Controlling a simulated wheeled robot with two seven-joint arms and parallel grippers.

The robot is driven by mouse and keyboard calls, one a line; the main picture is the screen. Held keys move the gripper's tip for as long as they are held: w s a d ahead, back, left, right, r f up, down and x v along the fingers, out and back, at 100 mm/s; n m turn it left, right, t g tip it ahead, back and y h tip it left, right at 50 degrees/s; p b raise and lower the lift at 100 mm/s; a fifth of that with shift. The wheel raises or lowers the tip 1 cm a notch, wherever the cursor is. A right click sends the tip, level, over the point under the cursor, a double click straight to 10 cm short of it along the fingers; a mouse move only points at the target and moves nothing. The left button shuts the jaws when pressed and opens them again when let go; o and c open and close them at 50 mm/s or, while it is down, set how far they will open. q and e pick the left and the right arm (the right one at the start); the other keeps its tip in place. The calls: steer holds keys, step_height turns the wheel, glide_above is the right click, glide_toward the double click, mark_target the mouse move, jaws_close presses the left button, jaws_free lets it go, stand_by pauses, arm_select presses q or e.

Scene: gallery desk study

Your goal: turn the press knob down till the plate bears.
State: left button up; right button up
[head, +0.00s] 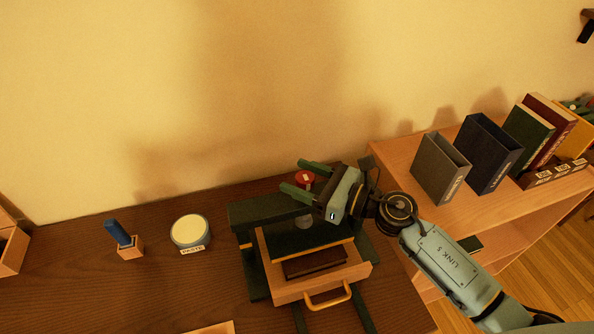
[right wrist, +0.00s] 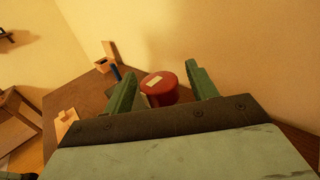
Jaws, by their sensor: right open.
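The red press knob (head: 305,177) with a pale label sits above the dark green press (head: 262,214) on the desk. In the right wrist view the knob (right wrist: 160,90) stands between the two green fingers, with a visible gap on the right. My right gripper (head: 292,175) is open and reaches over the press from the right, its fingers either side of the knob. A dark green plate (head: 300,240) shows under the press beam. A dark brown block (head: 315,262) lies below it on a wooden tray with a handle (head: 328,298). I cannot tell whether the plate touches the block. My left gripper is out of view.
A paste pot (head: 190,231) and a blue-handled tool in a wooden block (head: 131,246) stand left of the press. A wooden shelf (head: 405,160) with upright holders and books is at the right. The wall is close behind the press.

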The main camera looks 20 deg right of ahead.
steer(key=shift+w+a, duration=0.45)
steer(key=shift+a, duration=0.05)
steer(key=c, duration=1)
